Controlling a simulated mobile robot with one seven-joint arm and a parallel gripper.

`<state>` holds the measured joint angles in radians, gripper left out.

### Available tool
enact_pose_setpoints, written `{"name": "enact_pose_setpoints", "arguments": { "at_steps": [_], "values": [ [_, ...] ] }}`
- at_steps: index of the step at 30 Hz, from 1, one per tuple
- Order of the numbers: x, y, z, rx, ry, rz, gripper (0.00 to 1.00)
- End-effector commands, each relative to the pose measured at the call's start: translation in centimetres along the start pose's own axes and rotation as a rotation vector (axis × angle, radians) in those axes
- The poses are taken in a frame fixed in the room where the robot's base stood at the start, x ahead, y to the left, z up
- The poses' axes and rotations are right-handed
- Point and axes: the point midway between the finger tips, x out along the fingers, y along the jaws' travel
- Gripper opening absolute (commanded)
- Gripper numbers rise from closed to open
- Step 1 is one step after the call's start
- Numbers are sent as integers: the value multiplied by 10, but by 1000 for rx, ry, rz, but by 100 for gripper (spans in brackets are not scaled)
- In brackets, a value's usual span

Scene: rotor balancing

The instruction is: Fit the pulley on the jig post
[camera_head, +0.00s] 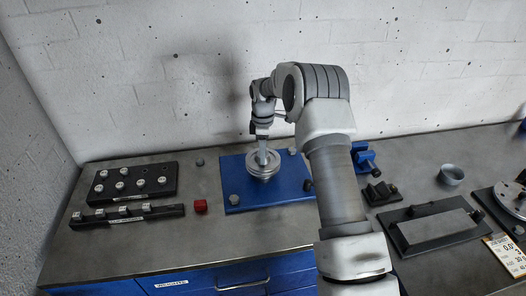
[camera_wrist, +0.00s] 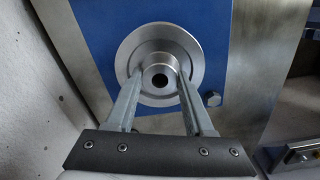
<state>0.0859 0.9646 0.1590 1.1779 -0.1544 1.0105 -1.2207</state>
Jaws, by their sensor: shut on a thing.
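The pulley (camera_head: 263,166) is a silver stepped disc over the blue jig plate (camera_head: 240,196) in the head view. In the wrist view the pulley (camera_wrist: 158,64) shows from above with a dark hole in its hub. My gripper (camera_head: 263,158) is shut on the pulley's hub, one finger on each side; it also shows in the wrist view (camera_wrist: 158,82). The jig post is not visible; the pulley hides the middle of the plate. I cannot tell whether the pulley rests on the plate or is held just above it.
A black weight block (camera_head: 133,183) and a slotted rail (camera_head: 127,215) stand at the left. Blue and black fixtures (camera_head: 379,192), a grey cup (camera_head: 451,174) and a flat black tray (camera_head: 432,228) lie right of my arm. The wall is behind.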

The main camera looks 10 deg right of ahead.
Motion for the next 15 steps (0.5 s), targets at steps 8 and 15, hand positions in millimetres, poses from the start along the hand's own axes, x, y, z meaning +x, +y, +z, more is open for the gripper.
{"name": "enact_pose_setpoints", "arguments": {
  "at_steps": [8, 15],
  "values": [
    [7, 1, 0, 0, 1, 4, 0],
    [13, 1, 0, 0, 1, 4, 0]
  ]
}}
